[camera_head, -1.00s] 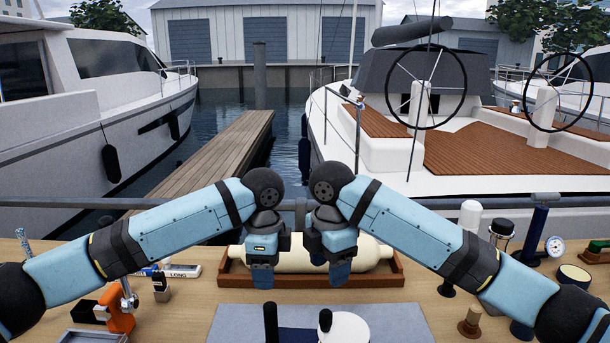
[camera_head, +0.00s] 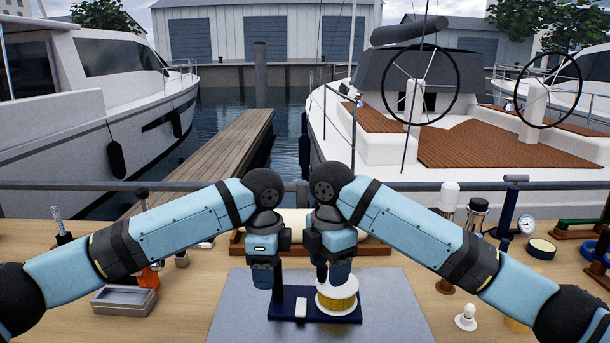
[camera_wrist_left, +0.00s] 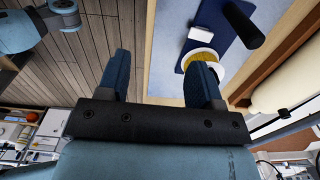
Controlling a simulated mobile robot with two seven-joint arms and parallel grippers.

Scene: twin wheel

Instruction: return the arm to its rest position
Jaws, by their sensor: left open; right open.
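My left gripper (camera_head: 265,274) hangs at the middle of the head view with its fingers pointing down. In the left wrist view it (camera_wrist_left: 163,78) shows two blue fingers apart with nothing between them. My right gripper (camera_head: 336,270) hangs just right of it, open, in front of part of a white-and-yellow spool (camera_head: 338,302). Both arms are bent inward from the sides in a near-mirrored pose. The spool stands on a dark blue base (camera_head: 318,314) with a small white block (camera_head: 301,309); they also show in the left wrist view.
The base rests on a grey mat (camera_head: 225,315) on the wooden bench (camera_head: 190,290). A wooden tray (camera_head: 380,249) with a cream cylinder lies behind the grippers. A metal tray (camera_head: 122,302) is at left, a white bulb-like item (camera_head: 466,318) at right. A rail (camera_head: 410,186) runs behind the bench.

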